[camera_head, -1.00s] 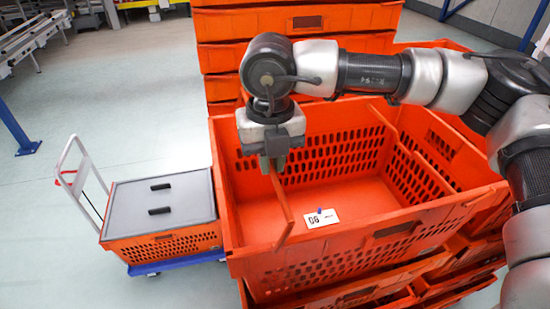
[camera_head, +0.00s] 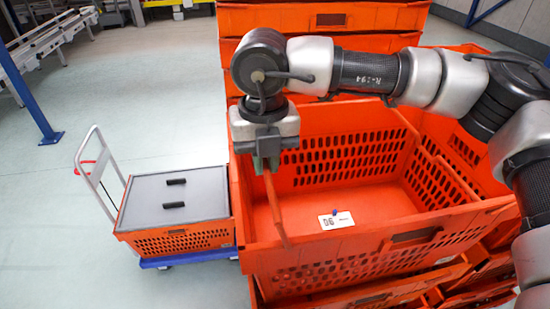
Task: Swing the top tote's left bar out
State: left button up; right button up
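The top tote (camera_head: 345,245) is orange with slotted walls and a white label inside. Its left bar (camera_head: 276,210) is a thin orange strip standing inside the tote's left side, apart from the left wall. Its right bar (camera_head: 428,170) lies along the right side. My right gripper (camera_head: 266,164) points down over the far part of the left bar, with its fingertips at the bar. The fingers overlap in this view, so I cannot tell whether they are shut on it. My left gripper is not in view.
A taller stack of orange totes (camera_head: 320,18) stands behind. More totes lie under the top one. At left is a cart (camera_head: 188,258) with a grey-lidded orange tote (camera_head: 174,193) and a white handle (camera_head: 98,170).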

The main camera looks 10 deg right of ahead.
jog(key=shift+a+f, duration=0.15)
jog(key=shift+a, duration=0.35)
jog(key=shift+d+f, duration=0.1)
jog(key=shift+a+f+b, duration=0.4)
jog(key=shift+a+b, duration=0.1)
jog(key=shift+a, duration=0.1)
jog(key=shift+a+f+b, duration=0.35)
jog(key=shift+a+b, duration=0.1)
jog(key=shift+a, duration=0.15)
jog(key=shift+d, duration=0.1)
jog(key=o, duration=1)
jog(key=shift+o, duration=0.2)
